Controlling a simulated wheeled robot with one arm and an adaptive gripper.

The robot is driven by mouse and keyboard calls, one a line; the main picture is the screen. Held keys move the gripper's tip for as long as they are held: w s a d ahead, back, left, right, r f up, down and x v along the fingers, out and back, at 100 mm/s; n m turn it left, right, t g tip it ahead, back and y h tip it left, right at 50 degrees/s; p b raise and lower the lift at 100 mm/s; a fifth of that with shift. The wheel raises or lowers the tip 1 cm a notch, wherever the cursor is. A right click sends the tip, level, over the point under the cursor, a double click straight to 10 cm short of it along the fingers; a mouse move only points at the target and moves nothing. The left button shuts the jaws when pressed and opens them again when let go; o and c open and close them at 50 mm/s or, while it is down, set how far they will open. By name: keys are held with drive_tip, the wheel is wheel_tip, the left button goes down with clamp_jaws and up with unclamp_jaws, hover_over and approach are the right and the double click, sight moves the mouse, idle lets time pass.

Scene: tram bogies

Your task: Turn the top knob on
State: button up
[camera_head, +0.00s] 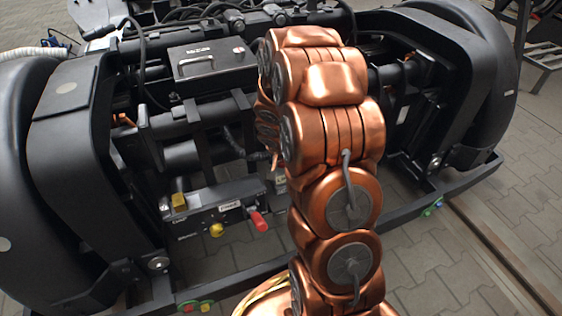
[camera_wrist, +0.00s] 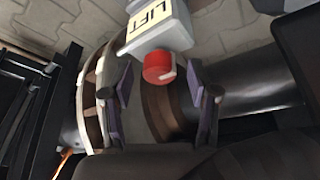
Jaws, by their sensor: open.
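In the wrist view, a red knob (camera_wrist: 158,67) with a pale pointer sits on the end of a light grey box (camera_wrist: 160,32) with a yellow label reading "LIFT". My gripper (camera_wrist: 159,74) is open, one finger to the left of the knob and one to the right, with gaps on both sides. I cannot tell how far the fingertips are from the knob in depth. In the head view my copper arm hides the gripper and the knob. A small pale part (camera_head: 281,183) shows beside the arm; I cannot tell whether it is the same box.
A black handled box (camera_head: 212,66) with a red button sits on the bogie frame. A lower panel (camera_head: 205,197) carries a yellow knob (camera_head: 216,230), a red handle (camera_head: 258,221) and a yellow block (camera_head: 179,201). Large black wheel housings stand left and right (camera_head: 430,75).

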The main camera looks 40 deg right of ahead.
drive_tip(key=shift+a, duration=0.1)
clamp_jaws()
idle(0.4)
